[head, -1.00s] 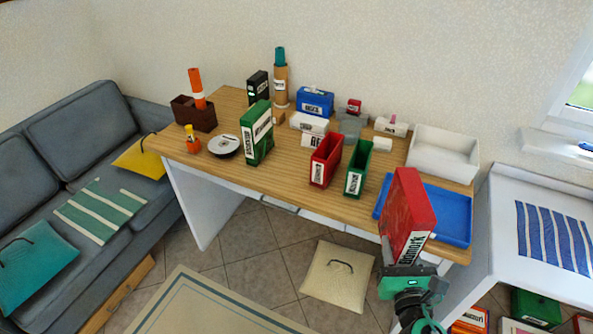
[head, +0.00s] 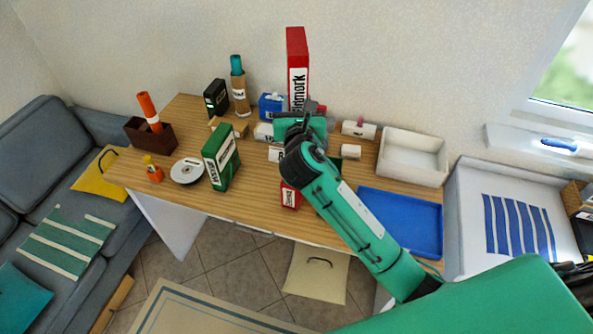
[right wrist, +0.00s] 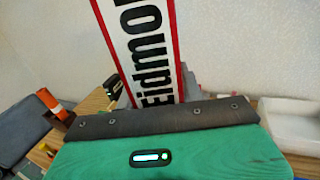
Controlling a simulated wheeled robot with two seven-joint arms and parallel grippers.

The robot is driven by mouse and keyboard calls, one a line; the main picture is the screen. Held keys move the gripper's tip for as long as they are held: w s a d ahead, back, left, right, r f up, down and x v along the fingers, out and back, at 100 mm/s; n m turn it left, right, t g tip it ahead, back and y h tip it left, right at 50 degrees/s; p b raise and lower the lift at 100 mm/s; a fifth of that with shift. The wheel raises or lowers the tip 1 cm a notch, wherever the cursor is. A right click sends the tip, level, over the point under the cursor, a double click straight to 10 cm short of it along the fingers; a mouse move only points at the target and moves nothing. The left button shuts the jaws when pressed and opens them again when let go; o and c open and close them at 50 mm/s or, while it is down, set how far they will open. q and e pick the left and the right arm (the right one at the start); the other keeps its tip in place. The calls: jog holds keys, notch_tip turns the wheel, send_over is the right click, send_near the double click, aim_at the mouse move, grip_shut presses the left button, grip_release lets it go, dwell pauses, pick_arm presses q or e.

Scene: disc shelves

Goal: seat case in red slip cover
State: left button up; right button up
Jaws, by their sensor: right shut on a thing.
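The red case (head: 297,50) with a white "Eidmork" label stands upright in my right gripper (head: 302,113), held high over the back middle of the table. In the right wrist view the case (right wrist: 140,50) rises from behind the dark finger bar, slightly tilted in the picture. My right gripper is shut on its lower end. The red slip cover (head: 290,196) stands on the table below and nearer the front edge. My right forearm and gripper hide its upper part, so its opening does not show. My left gripper is not in view.
A green case (head: 221,160) stands to the left of the red cover, with a disc (head: 187,171) beside it. The green slip cover is mostly hidden behind my arm. A blue tray (head: 405,220) and a white bin (head: 413,155) are at the right. Small boxes crowd the back.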

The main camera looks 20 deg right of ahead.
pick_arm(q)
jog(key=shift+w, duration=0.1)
pick_arm(e)
notch_tip(320, 180, down, 19)
jog(key=shift+s+r, duration=0.15)
jog(key=shift+s, duration=0.05)
pick_arm(q)
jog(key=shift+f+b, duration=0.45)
jog(key=shift+b, duration=0.05)
pick_arm(e)
jog(key=shift+f, duration=0.6)
jog(key=o, duration=1.2)
